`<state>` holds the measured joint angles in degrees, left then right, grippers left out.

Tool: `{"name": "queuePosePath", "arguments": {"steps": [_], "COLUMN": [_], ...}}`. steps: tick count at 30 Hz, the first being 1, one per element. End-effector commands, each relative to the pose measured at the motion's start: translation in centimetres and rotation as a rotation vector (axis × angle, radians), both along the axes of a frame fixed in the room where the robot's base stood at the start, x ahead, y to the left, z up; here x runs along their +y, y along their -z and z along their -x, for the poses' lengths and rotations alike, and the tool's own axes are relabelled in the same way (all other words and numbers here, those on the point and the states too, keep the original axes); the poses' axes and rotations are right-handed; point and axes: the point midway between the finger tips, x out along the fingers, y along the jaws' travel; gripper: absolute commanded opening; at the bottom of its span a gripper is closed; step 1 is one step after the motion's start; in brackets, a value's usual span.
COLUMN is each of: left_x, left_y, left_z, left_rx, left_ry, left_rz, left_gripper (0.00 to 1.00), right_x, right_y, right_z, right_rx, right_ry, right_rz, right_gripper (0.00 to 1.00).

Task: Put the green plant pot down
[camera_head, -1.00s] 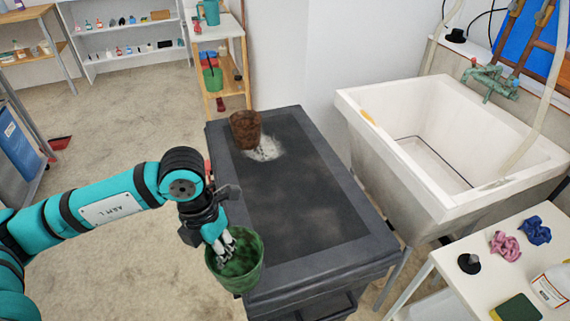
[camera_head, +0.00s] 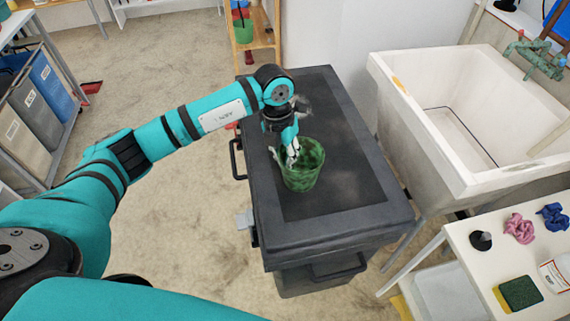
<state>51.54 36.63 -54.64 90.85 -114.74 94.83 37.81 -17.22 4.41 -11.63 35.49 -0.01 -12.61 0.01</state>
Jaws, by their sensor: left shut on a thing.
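The green plant pot (camera_head: 303,170) is a mottled green, open-topped pot. It stands upright at the dark chest's top (camera_head: 345,190), over its middle left part; I cannot tell whether its base touches the surface. My left gripper (camera_head: 290,157) is shut on the pot's left rim, with its pale fingers at the wall. My left arm comes in from the left and hides the far left part of the chest top. My right gripper is not in view.
A white sink (camera_head: 400,110) stands right of the chest. A white table (camera_head: 460,240) at the lower right holds crumpled pink (camera_head: 520,228) and blue cloths (camera_head: 553,216) and a green sponge (camera_head: 520,291). The chest top's front and right parts are clear.

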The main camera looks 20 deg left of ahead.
Motion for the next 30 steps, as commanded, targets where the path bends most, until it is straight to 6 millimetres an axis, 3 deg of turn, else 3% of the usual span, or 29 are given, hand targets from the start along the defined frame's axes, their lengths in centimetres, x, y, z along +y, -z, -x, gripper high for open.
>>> {"name": "queuePosePath", "arguments": {"steps": [8, 18, 24, 30], "left_x": [0.0, 0.0, 0.0, 0.1], "left_y": [3.2, 3.8, 3.6, 3.6], "left_z": [0.2, 0.1, 0.1, 0.1], "left_rx": [0.004, 0.001, 0.001, 0.001], "left_ry": [0.0, 0.0, -0.001, -0.001], "left_rz": [0.0, 0.0, 0.0, 0.0], "left_gripper": [0.0, 0.0, 0.29, 0.29], "right_x": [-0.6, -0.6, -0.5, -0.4], "right_y": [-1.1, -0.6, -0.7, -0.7], "right_z": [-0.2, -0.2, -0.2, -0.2], "right_rx": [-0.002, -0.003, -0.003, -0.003], "right_ry": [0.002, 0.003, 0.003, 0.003], "right_rz": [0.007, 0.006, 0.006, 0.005], "right_gripper": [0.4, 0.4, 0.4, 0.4]}}
